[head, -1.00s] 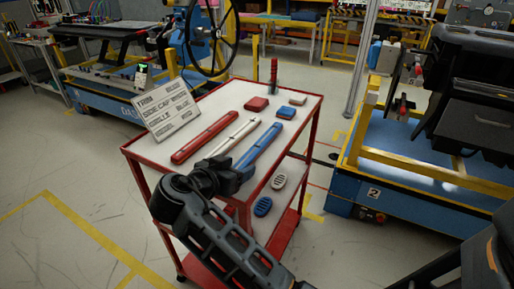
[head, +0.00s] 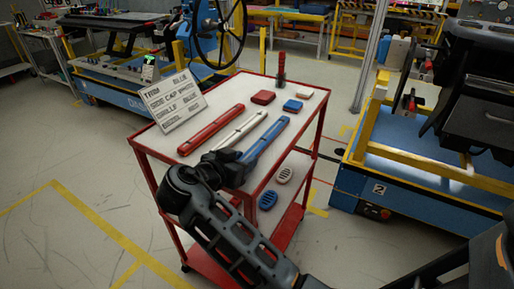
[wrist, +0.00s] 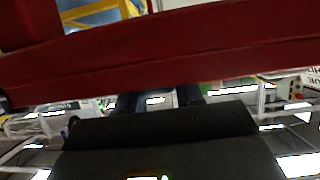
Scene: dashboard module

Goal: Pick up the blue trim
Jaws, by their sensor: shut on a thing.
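The blue trim (head: 266,138) is a long narrow bar lying lengthwise on the white top of the red cart (head: 225,122), rightmost of three parallel bars. My gripper (head: 243,160) is at its near end, by the cart's front edge, and is shut on it. The black gripper body hides that end and the contact itself. In the wrist view, the fingers (wrist: 158,101) show small behind the dark gripper housing, and a red rail of the cart (wrist: 160,55) crosses above them. The trim cannot be made out clearly there.
A white bar (head: 238,131) and a red bar (head: 211,130) lie left of the trim. Small red, blue and white blocks and a lettered sign (head: 171,101) are on the cart top. Oval grilles (head: 268,200) sit on a lower shelf. A blue platform (head: 430,178) stands right.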

